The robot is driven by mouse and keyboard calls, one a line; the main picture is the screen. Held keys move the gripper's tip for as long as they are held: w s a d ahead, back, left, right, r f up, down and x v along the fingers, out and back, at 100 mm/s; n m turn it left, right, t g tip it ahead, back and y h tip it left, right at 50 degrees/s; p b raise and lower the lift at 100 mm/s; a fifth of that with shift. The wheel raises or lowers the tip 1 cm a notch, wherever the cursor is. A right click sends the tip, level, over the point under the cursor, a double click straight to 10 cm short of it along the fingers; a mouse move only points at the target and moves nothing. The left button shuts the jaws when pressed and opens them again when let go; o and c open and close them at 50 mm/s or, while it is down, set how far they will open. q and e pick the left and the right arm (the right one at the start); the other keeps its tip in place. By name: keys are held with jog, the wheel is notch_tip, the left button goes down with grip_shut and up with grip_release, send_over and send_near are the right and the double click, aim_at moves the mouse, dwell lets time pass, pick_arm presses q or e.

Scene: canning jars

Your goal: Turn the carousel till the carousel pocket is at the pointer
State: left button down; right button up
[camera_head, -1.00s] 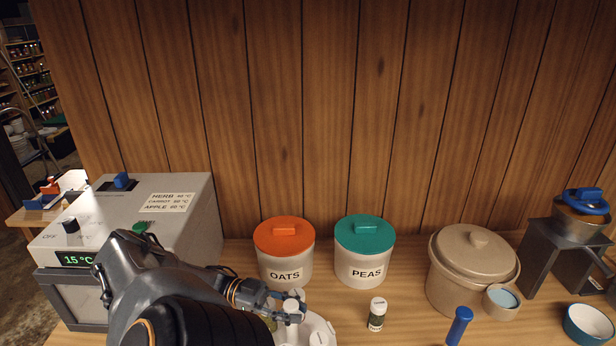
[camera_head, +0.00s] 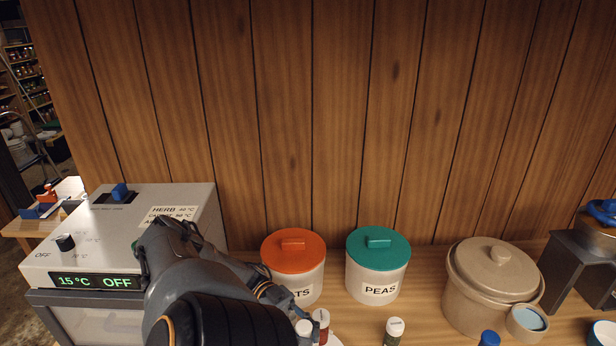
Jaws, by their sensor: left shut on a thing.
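The carousel (camera_head: 338,341) shows only as a bit of white rim at the bottom edge, mostly hidden by my left arm and cut off by the frame. A white-capped jar with red contents (camera_head: 321,325) stands there, beside another white cap (camera_head: 304,328). My left gripper (camera_head: 290,308) is at the carousel, shut on a part of it that my arm hides. The pocket and the pointer cannot be made out. My right gripper is not in view.
An orange-lidded canister (camera_head: 293,255) and a green-lidded PEAS canister (camera_head: 377,270) stand just behind. A small white-capped jar (camera_head: 394,332) stands to the right, before a beige lidded crock (camera_head: 490,285). A grey control box (camera_head: 120,225) is at left.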

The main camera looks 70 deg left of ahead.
pick_arm(q)
jog(key=shift+w+a+m+g, duration=0.15)
jog(key=shift+m+g, duration=0.15)
jog(key=shift+g, duration=0.2)
jog(key=shift+a+b, duration=0.15)
jog(key=shift+b, duration=0.2)
jog(key=shift+r+m+g, duration=0.15)
jog(key=shift+m+g, duration=0.15)
jog(key=shift+g, duration=0.1)
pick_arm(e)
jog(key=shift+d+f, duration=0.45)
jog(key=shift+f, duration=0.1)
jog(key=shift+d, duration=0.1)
pick_arm(q)
jog(key=c, duration=1)
grip_release()
jog(key=shift+o, duration=0.2)
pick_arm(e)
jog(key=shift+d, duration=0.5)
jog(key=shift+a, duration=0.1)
